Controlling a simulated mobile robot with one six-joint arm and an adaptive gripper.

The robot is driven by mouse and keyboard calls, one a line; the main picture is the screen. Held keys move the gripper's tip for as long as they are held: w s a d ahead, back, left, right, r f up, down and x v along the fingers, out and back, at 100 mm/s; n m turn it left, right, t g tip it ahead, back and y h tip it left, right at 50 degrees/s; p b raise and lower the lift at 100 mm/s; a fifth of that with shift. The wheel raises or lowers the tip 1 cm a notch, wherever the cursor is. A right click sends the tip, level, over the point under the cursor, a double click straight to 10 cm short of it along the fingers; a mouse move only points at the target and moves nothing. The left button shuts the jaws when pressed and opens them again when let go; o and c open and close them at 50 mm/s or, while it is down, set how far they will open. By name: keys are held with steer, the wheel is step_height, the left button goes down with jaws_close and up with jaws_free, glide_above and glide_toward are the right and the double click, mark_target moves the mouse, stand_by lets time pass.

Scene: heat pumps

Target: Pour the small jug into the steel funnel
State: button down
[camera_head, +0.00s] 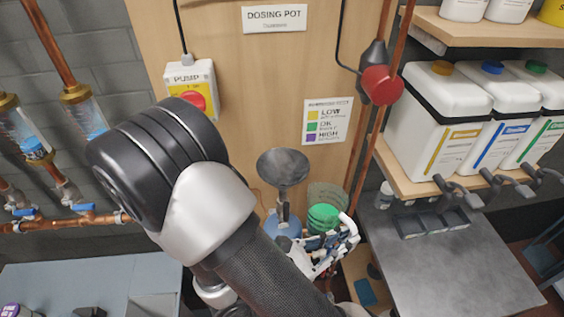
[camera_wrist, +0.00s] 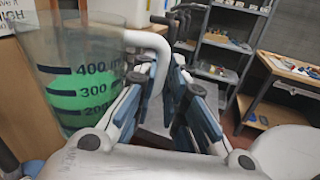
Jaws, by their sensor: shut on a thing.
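The small jug (camera_head: 328,193) is clear, with green liquid in its lower part. In the wrist view the jug (camera_wrist: 85,50) looks close to upright, with liquid between the 300 and 400 marks. My gripper (camera_head: 340,243) is shut on the jug's white handle (camera_wrist: 150,42); its fingers also show in the wrist view (camera_wrist: 172,75). The steel funnel (camera_head: 283,168) is a dark grey cone above a blue vessel (camera_head: 283,225), partly hidden by my arm.
White containers (camera_head: 435,115) fill the right shelf. A grey bench (camera_head: 460,265) at right has bare room. Copper pipes flank the panel.

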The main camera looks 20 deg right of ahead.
steer(key=r+n, duration=0.1)
steer(key=w+r+n+p, duration=0.1)
steer(key=r, duration=0.1)
steer(key=w+r+n+p, duration=0.1)
steer(key=r+n, duration=0.1)
steer(key=shift+w+a+h, duration=0.25)
steer(key=shift+a+h, duration=0.05)
steer(key=shift+h, duration=0.1)
step_height(320, 180, up, 9)
steer(key=n+t+p, duration=0.1)
steer(key=n+p, duration=0.5)
steer(key=p, duration=0.3)
glide_above(336, 220)
steer(key=w+a, duration=0.2)
steer(key=w, duration=0.2)
steer(key=shift+s+a+f+h, duration=0.15)
steer(key=shift+s+h, duration=0.1)
steer(key=shift+h, duration=0.15)
steer(key=shift+w+a+r+n+t, duration=0.1)
steer(key=shift+w+n+t, duration=0.2)
steer(key=shift+n, duration=0.35)
steer(key=shift+w+a+r+n+t, duration=0.1)
steer(key=shift+w+n, duration=0.25)
steer(key=shift+n, duration=0.3)
steer(key=shift+w+n, duration=0.45)
steer(key=shift+n, duration=0.05)
